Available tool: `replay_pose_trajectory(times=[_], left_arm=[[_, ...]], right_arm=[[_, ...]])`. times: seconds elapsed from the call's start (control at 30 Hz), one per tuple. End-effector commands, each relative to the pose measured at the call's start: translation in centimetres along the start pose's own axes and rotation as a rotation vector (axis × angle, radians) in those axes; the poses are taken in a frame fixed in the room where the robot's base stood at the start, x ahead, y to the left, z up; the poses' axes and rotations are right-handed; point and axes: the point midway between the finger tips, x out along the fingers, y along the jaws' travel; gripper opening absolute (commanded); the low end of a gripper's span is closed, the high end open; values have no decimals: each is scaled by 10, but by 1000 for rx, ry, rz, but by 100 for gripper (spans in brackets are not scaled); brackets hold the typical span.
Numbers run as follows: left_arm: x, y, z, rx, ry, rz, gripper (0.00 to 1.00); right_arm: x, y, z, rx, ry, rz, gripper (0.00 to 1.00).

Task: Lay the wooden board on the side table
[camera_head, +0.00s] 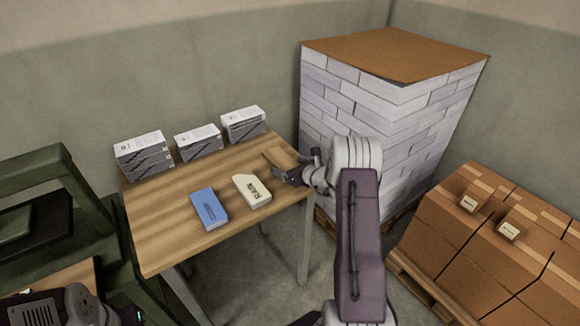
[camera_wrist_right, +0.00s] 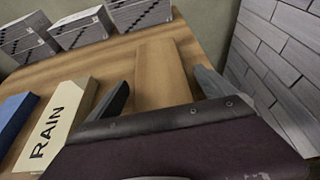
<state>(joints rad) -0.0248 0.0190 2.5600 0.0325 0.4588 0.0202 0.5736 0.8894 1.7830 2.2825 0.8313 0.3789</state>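A plain brown wooden board (camera_wrist_right: 163,75) shows between the fingers of my right gripper (camera_wrist_right: 162,82) in the right wrist view. It seems to lie flat on the wooden table (camera_head: 160,235), its colour close to the tabletop. The fingers are spread, one on each side of the board, with small gaps visible. In the head view my right gripper (camera_head: 274,168) is low over the table's right end; the board is hard to make out there. My left arm shows at the bottom left of the head view, but its gripper's fingers are not visible.
A blue box (camera_head: 209,208) and a cream box marked RAIN (camera_head: 251,191) lie on the table. Grey-white stacks (camera_head: 197,142) line its back edge. A tall white stack (camera_head: 375,105) and cardboard boxes (camera_head: 485,250) stand at the right. A green frame (camera_head: 50,190) is at the left.

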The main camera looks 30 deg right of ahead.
Motion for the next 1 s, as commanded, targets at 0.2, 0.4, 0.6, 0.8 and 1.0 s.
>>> replay_pose_trajectory(times=[0.2,0.4,0.6,0.8,1.0], left_arm=[[-4,0,0,0,0,0,36],[-2,0,0,0,0,0,36],[-1,0,0,0,0,0,36],[-1,0,0,0,0,0,36],[-1,0,0,0,0,0,36]], right_arm=[[-15,-1,3,0,0,-2,94],[-62,-1,3,1,1,-4,94],[-103,-1,4,1,-1,-3,94],[-121,0,3,1,0,-1,94],[-122,0,3,0,0,1,94]])
